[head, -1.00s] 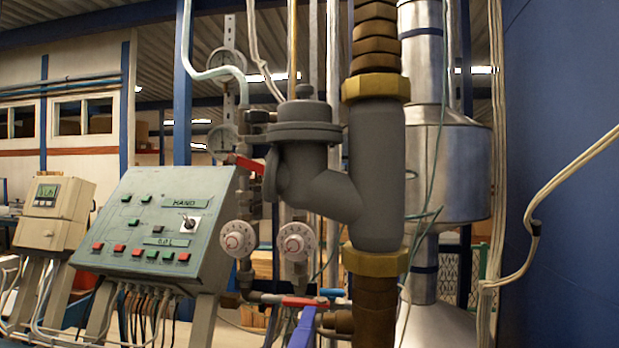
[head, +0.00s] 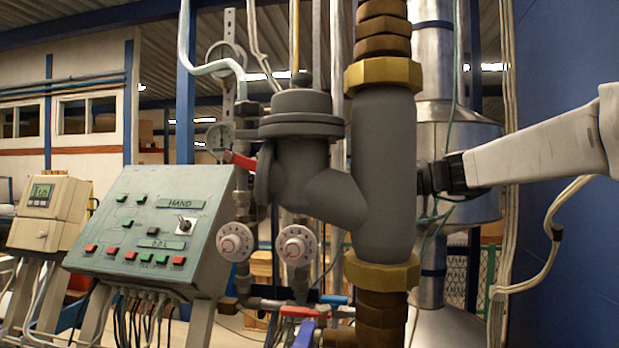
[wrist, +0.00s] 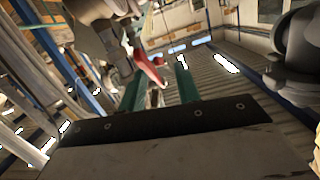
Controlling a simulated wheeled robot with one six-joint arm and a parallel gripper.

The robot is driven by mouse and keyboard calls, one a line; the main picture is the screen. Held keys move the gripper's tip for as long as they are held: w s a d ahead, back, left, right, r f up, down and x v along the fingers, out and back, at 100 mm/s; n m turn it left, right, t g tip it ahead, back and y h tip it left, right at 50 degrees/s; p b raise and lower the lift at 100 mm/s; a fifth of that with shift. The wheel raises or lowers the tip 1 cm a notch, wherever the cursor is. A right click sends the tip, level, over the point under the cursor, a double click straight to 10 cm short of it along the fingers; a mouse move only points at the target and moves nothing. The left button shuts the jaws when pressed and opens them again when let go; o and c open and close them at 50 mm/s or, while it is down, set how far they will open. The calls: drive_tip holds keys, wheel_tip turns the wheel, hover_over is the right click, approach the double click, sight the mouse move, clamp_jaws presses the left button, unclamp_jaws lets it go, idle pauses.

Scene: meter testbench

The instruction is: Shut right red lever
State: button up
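In the head view one red lever (head: 242,161) sits on the left pipe, beside the grey valve body. A second red lever (head: 302,311) lies roughly level, low under the right white dial. My gripper enters from the right, its end hidden behind the thick grey pipe. In the wrist view my gripper (wrist: 158,78) has two green fingers spread apart. A red lever (wrist: 151,70) shows in the gap between them, near the fingertips. I see no contact, and cannot tell which of the two levers it is.
The thick grey pipe and valve body (head: 384,175) stand between the camera and my gripper. A silver tank (head: 458,185) is behind. A blue lever (head: 304,335) is low in front. A control panel (head: 150,225) and two white dials (head: 235,241) are at the left.

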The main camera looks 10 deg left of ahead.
drive_tip(key=shift+n+y, duration=0.7)
drive_tip(key=shift+n, duration=0.1)
drive_tip(key=a, duration=0.3)
drive_tip(key=w+a+r, duration=0.1)
drive_tip(key=a, duration=0.2)
drive_tip(key=w+a+r, duration=0.1)
drive_tip(key=a, duration=0.2)
drive_tip(key=shift+w+a, duration=0.1)
drive_tip(key=shift+a, duration=0.25)
drive_tip(key=shift+f, duration=0.1)
clamp_jaws()
